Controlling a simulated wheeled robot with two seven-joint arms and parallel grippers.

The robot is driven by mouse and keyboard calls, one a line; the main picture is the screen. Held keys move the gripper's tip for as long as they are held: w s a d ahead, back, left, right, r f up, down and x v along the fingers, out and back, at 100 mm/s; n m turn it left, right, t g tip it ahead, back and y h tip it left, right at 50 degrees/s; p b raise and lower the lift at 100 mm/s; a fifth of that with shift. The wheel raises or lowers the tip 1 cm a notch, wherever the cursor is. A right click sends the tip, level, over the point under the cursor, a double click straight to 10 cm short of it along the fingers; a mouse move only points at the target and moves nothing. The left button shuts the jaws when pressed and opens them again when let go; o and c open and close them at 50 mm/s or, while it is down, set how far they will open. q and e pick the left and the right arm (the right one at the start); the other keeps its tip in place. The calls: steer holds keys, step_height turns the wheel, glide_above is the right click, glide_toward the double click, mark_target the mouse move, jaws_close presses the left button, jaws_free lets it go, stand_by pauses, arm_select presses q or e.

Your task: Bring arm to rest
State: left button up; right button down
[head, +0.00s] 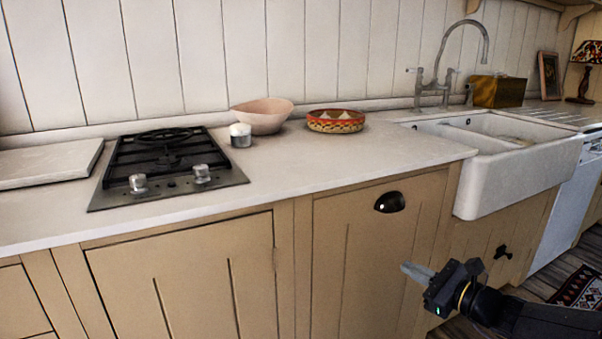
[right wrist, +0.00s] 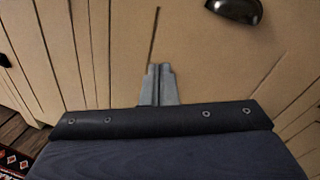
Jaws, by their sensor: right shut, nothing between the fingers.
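My right gripper (head: 415,273) comes in from the lower right in the head view, in front of the beige cabinet fronts and below the counter's front edge. In the right wrist view the two grey fingers (right wrist: 158,84) lie together, shut with nothing between them. They point toward a beige cabinet door (right wrist: 190,40); I cannot tell the exact gap. My left gripper is not in view.
The counter (head: 290,165) holds a gas hob (head: 165,165), a small jar (head: 240,135), a pink bowl (head: 263,116) and a patterned bowl (head: 335,121). A white sink (head: 520,180) juts forward on the right. A dark cup handle (head: 390,202) sticks out from the cabinet.

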steer(key=s+a+r+n+g+y, duration=0.15)
steer(key=s+a+n+g, duration=0.35)
steer(key=s+a+n, duration=0.5)
steer(key=s+d+f+n+g+h, duration=0.15)
steer(key=s+f+n+h, duration=0.25)
steer(key=s+n, duration=0.5)
steer(key=s+d+f+n+g+h, duration=0.1)
steer(key=s+f+n+g+h, duration=0.3)
steer(key=s, duration=0.8)
step_height(320, 180, up, 32)
steer(key=n+t+p, duration=0.1)
steer(key=t+p, duration=0.1)
steer(key=p, duration=3)
steer(key=shift+s+d+r, duration=0.2)
steer(key=shift+s+d, duration=0.05)
steer(key=shift+d, duration=0.05)
steer(key=shift+y, duration=0.25)
